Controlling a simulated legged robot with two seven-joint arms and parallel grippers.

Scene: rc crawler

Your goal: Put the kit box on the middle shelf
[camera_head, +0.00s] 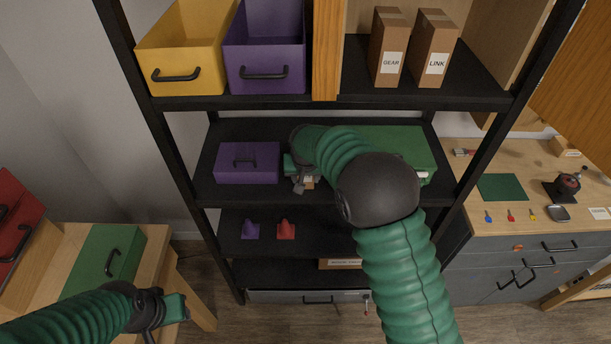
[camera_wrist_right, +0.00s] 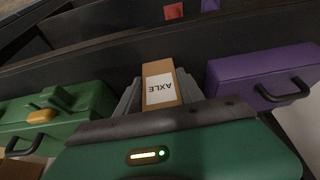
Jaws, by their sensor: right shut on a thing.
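The kit box is a small cardboard box labelled AXLE (camera_wrist_right: 160,84), seen between the grey fingers of my right gripper (camera_wrist_right: 158,92) in the right wrist view. The right gripper is shut on it. In the head view my right gripper (camera_head: 305,184) reaches into the middle shelf (camera_head: 240,195), between a purple box and a green case. My arm hides most of the kit box there, and I cannot tell whether it touches the shelf. My left gripper (camera_head: 172,308) is at the lower left, away from the shelf; its fingers are not clear.
The purple box (camera_head: 247,163) stands left of the right gripper, the green case (camera_head: 405,147) right. Above are yellow (camera_head: 186,50) and purple bins (camera_head: 264,50) and GEAR (camera_head: 388,50) and LINK boxes (camera_head: 433,52). Purple (camera_head: 250,230) and red cones (camera_head: 286,230) stand below.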

